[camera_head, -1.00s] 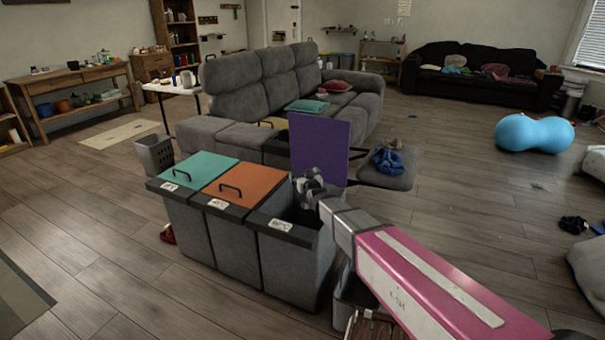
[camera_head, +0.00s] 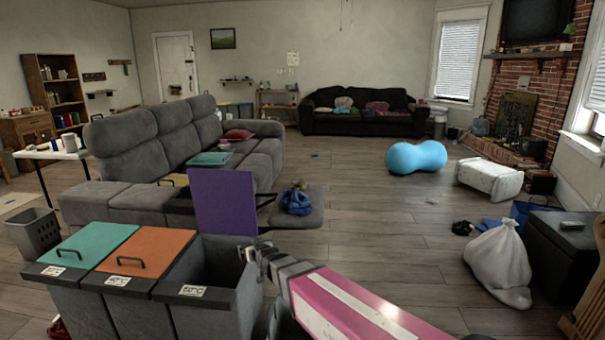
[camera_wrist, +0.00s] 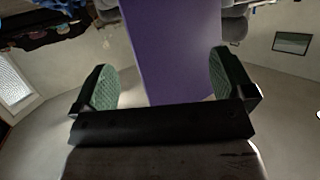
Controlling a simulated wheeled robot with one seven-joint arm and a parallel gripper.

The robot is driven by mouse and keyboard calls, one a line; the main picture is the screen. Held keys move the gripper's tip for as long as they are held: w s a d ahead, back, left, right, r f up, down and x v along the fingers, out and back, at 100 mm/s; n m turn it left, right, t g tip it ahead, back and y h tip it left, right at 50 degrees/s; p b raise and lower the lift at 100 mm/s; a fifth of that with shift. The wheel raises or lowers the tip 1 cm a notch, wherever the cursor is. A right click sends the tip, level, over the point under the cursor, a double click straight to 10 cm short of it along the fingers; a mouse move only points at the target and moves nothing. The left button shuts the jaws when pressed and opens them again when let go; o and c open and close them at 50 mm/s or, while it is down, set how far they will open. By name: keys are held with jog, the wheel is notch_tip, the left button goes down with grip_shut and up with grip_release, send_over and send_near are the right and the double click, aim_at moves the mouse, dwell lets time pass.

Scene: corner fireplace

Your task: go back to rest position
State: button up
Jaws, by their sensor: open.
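My gripper (camera_head: 256,254) is open, at the end of my pink arm, by the right edge of the open grey bin (camera_head: 226,310). In the wrist view, its two green-padded fingers (camera_wrist: 166,82) stand wide apart with nothing held between them. The bin's purple lid (camera_head: 224,202) stands upright behind the opening. The lid also shows in the wrist view (camera_wrist: 168,35), beyond the fingers. The bottom of the bin is hidden.
Bins with a teal lid (camera_head: 90,243) and an orange lid (camera_head: 148,250) stand shut on the left. A grey sofa (camera_head: 165,150) is behind them. A white bag (camera_head: 498,262) and a black box (camera_head: 562,262) are on the right. The middle floor is open.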

jog(key=d+f+m+g+h, duration=0.2)
jog(key=d+f+g+h, duration=0.15)
jog(key=d, duration=0.95)
jog(key=s+d+f+m+g+h, duration=0.1)
jog(key=s+d+g, duration=0.2)
jog(key=s+d, duration=0.2)
jog(key=s+d+f+m+g+h, duration=0.1)
jog(key=s+d, duration=0.4)
jog(key=d, duration=0.7)
jog(key=s+d+f+m+g+h, duration=0.1)
jog(key=s+d+g, duration=0.3)
jog(key=d, duration=0.5)
jog(key=shift+s+f+m+g, duration=0.4)
jog(key=shift+s+f, duration=0.2)
jog(key=shift+s, duration=0.2)
jog(key=shift+s+d+h, duration=0.1)
jog(key=shift+d+h, duration=0.1)
jog(key=shift+h, duration=0.05)
